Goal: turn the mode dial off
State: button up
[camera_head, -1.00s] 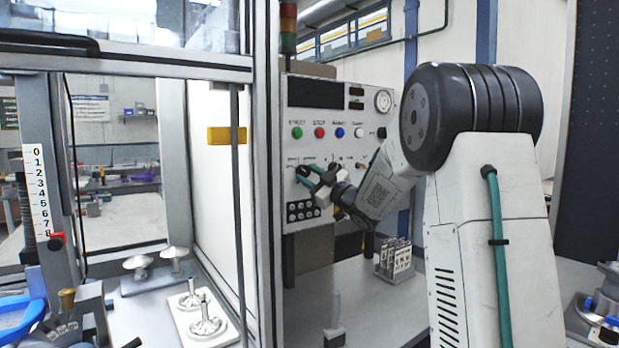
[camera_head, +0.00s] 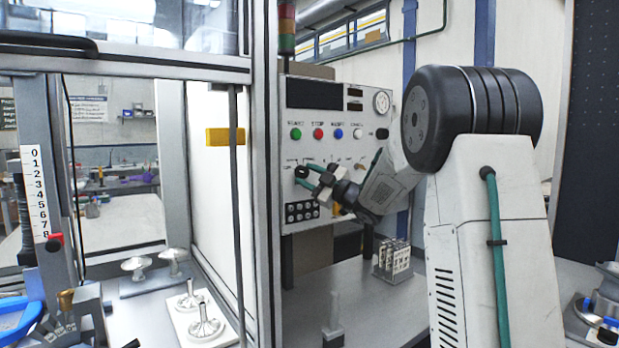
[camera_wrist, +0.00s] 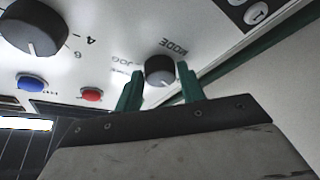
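The mode dial (camera_wrist: 160,70) is a small dark round knob with a pale line on its face. In the wrist view, MODE and JOG labels stand beside it, upside down. My gripper (camera_wrist: 159,88) has two green fingers, one on each side of the dial, with narrow gaps showing. It is open, and I cannot tell how deep the fingers reach around the knob. In the head view, my gripper (camera_head: 304,177) is at the lower left of the control panel (camera_head: 345,125). I cannot read the dial's setting for sure.
A larger numbered dial (camera_wrist: 33,28), a blue button (camera_wrist: 31,82) and a red button (camera_wrist: 91,95) are close by. A black block of buttons (camera_head: 302,211) is just below my gripper. A metal rack (camera_head: 393,260) stands on the table. A frame post (camera_head: 262,180) is left of the panel.

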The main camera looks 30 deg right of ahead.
jog(key=shift+o, duration=1.1)
jog(key=v, duration=0.8)
jog(key=shift+w, duration=0.1)
